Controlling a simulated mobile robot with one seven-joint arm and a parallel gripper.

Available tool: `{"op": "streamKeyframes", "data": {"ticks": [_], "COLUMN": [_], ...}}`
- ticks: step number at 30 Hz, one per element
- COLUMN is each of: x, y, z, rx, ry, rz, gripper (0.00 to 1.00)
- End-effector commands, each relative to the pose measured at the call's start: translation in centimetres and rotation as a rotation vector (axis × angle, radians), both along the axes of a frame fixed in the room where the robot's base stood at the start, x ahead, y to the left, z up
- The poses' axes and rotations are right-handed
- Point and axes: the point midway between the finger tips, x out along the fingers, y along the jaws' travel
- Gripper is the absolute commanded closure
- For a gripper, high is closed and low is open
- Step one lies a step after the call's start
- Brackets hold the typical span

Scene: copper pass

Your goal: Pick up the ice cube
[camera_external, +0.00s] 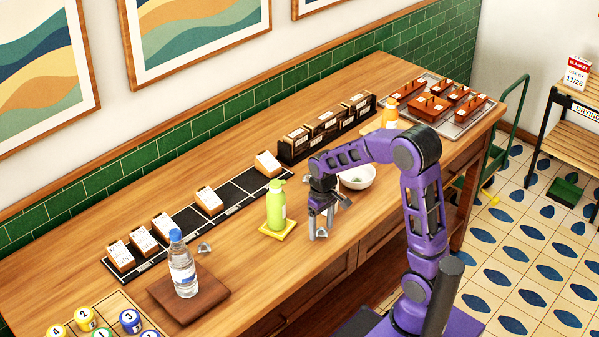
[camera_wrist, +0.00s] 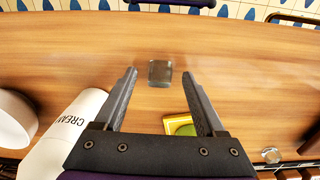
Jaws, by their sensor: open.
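The ice cube (camera_wrist: 160,72) is a small, clear greyish block on the wooden counter in the wrist view. It lies between the lines of my two fingers, just past the level of the fingertips. My gripper (camera_wrist: 160,75) is open, with nothing between its jaws touching the cube. In the external view my gripper (camera_external: 321,229) points down close over the counter, right of the green bottle. I cannot clearly make out the cube there among the fingers.
A green pump bottle (camera_external: 276,206) stands on a yellow mat (camera_external: 278,231) to the left. A white bowl (camera_external: 358,178) is behind my gripper. A white container marked CREAM (camera_wrist: 62,140) is close by my left finger in the wrist view. The counter's front strip (camera_external: 270,285) is clear.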

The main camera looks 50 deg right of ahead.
Motion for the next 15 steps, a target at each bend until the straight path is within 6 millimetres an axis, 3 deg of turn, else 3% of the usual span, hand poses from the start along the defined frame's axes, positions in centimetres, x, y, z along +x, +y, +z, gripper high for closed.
{"op": "streamKeyframes", "data": {"ticks": [4,15], "x": [0.00,0.00], "y": [0.00,0.00], "z": [0.05,0.07], "rx": [0.000,0.000], "ry": [0.000,0.000], "rz": [0.000,0.000], "gripper": [0.31,0.98]}}
